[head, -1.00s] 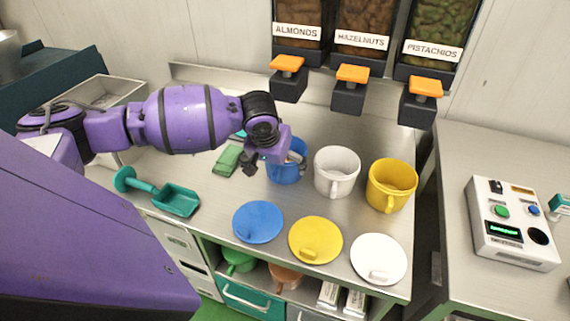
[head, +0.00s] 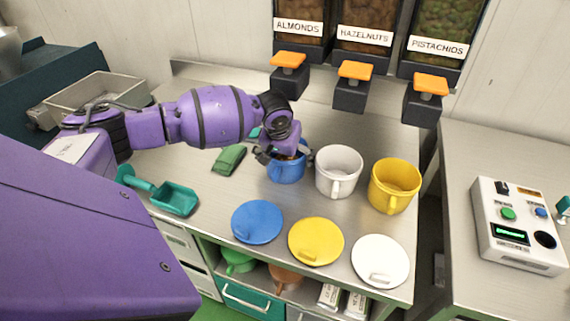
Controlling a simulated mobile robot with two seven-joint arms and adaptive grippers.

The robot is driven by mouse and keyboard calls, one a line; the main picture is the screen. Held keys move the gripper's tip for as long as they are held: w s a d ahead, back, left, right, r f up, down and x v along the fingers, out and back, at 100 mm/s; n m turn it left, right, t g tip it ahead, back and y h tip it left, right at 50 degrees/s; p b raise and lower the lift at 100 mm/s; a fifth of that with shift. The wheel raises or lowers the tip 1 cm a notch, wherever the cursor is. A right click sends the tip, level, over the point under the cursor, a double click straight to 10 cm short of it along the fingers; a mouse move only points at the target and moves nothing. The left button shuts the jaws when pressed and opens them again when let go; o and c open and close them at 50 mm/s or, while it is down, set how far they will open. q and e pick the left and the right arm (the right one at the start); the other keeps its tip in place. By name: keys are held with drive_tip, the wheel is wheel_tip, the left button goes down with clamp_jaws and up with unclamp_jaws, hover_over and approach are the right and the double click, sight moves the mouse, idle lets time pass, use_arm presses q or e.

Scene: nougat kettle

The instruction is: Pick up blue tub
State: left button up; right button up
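The blue tub (head: 287,173) stands upright on the steel worktop, left of the white tub (head: 338,172) and the yellow tub (head: 394,186). Something brown shows inside its mouth. My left gripper (head: 283,154) is right over the blue tub, pointing down. Its dark fingers are spread, one near the left side of the rim and one near the right. I cannot tell whether they touch the tub. The gripper hides much of the tub's top. My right gripper is not in view.
Blue (head: 258,222), yellow (head: 316,241) and white (head: 380,261) lids lie in front of the tubs. A green cloth (head: 229,160) and a teal scoop (head: 172,198) lie to the left. Nut dispensers with orange levers (head: 355,71) hang behind. A control box (head: 514,226) stands at right.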

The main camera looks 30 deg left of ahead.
use_arm(q)
drive_tip(key=c, duration=1.1)
